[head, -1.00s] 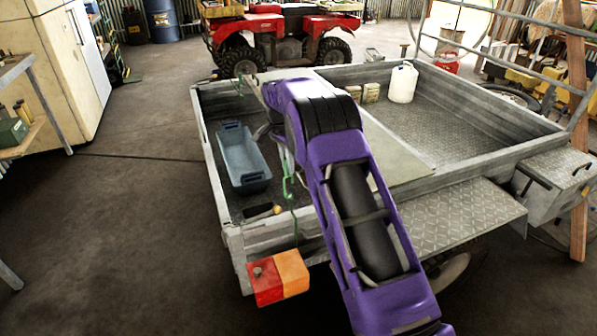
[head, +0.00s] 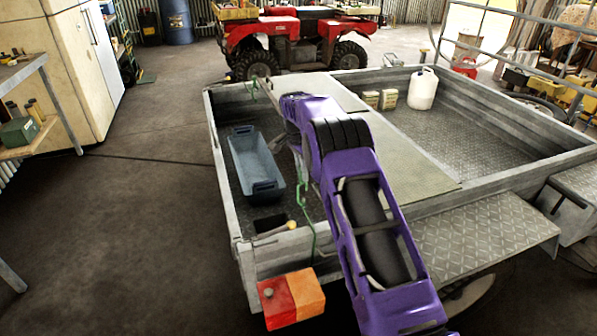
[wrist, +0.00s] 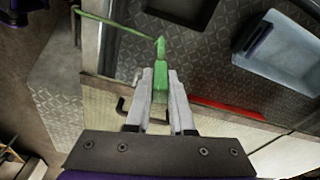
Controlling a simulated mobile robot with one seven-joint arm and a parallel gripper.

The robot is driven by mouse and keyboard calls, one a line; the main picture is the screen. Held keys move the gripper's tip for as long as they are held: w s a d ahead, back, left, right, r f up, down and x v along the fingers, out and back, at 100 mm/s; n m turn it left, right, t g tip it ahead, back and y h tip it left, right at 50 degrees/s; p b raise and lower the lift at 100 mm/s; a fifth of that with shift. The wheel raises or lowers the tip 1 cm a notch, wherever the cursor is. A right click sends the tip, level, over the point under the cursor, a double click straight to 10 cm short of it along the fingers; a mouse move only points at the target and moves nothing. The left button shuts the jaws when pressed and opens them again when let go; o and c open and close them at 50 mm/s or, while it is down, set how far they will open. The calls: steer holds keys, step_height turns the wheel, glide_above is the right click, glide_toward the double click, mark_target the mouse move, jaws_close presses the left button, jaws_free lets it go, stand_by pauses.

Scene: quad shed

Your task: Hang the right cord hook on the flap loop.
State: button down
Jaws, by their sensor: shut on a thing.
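My gripper (wrist: 160,85) is shut on a green cord hook (wrist: 161,76), its fingers on either side of it. A green cord (wrist: 112,22) runs from the hook to the upper left. In the head view the cord (head: 304,200) hangs at the near trailer wall, while my purple arm hides the fingertips and held hook. A dark, bracket-like loop (wrist: 124,108) sits on the pale flap board (wrist: 105,103), just left of my fingers in the wrist view. I cannot tell the height gap between hook and loop. Another green hook (head: 253,88) is at the trailer's far left corner.
A blue-grey tray (head: 256,165) lies in the trailer's left bay. A mallet-like tool (head: 280,229) is by the near wall. An orange-red lamp box (head: 291,299) sticks out below. A white jug (head: 423,89) and small blocks stand in the right bay, whose middle is clear.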

steer(key=shift+w+d+f, duration=0.4)
steer(key=shift+d+f, duration=0.25)
steer(key=shift+d, duration=0.05)
steer(key=shift+w+d+r+p, duration=0.1)
steer(key=shift+w+d+p, duration=0.45)
steer(key=shift+d, duration=0.4)
steer(key=shift+w+d+r+p, duration=0.1)
steer(key=shift+w+d+p, duration=0.4)
steer(key=shift+d, duration=0.4)
steer(key=shift+f+b, duration=1.1)
steer(key=shift+f, duration=1)
steer(key=c, duration=0.7)
jaws_free()
steer(key=o, duration=0.5)
